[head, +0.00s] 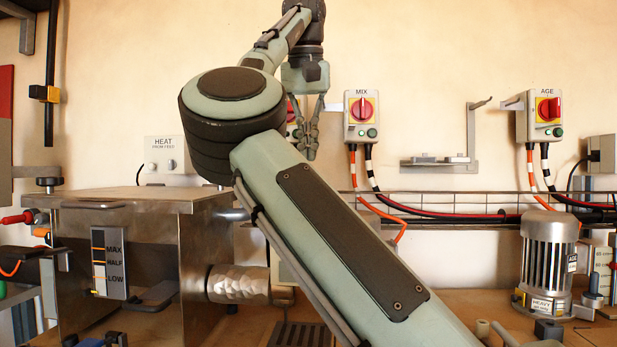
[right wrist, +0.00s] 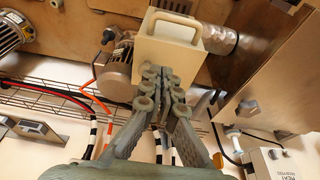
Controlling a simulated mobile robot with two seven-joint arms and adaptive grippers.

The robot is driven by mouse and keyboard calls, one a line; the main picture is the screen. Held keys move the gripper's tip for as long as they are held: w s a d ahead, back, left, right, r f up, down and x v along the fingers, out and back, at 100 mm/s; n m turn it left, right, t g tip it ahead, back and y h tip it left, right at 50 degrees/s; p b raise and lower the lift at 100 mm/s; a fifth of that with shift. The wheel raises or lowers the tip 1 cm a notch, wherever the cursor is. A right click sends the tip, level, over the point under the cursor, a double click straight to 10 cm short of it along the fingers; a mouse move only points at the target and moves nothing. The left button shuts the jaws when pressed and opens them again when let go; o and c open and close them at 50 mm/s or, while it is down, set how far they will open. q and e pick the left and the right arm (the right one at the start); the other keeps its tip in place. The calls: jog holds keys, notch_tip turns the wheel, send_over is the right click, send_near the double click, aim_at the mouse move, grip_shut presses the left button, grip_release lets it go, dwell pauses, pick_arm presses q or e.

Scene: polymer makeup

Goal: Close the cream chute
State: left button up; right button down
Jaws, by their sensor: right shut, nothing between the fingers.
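The cream chute (right wrist: 167,55) shows in the right wrist view as a pale cream box or plate with a loop handle (right wrist: 175,22) at its upper edge in the picture. In the head view my right arm hides most of that area. My right gripper (head: 307,152) is shut and empty, pointing down in front of the back wall. In the right wrist view its fingertips (right wrist: 165,78) overlap the chute's lower part; I cannot tell whether they touch it. Whether the chute is open is unclear. My left gripper is not in view.
A metal tank (head: 135,250) with a level label stands at left, and a ridged silver pipe (head: 238,284) leaves its side. A wire rail (head: 455,205) with cables runs along the wall below the MIX box (head: 361,116). A motor (head: 548,255) stands at right.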

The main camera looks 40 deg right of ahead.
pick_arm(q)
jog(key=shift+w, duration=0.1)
pick_arm(e)
jog(key=x, duration=0.3)
jog(key=a+x, duration=0.1)
jog(key=x, duration=0.1)
jog(key=shift+s+d+f, duration=0.15)
jog(key=shift+s+f, duration=0.15)
jog(key=shift+f, duration=0.15)
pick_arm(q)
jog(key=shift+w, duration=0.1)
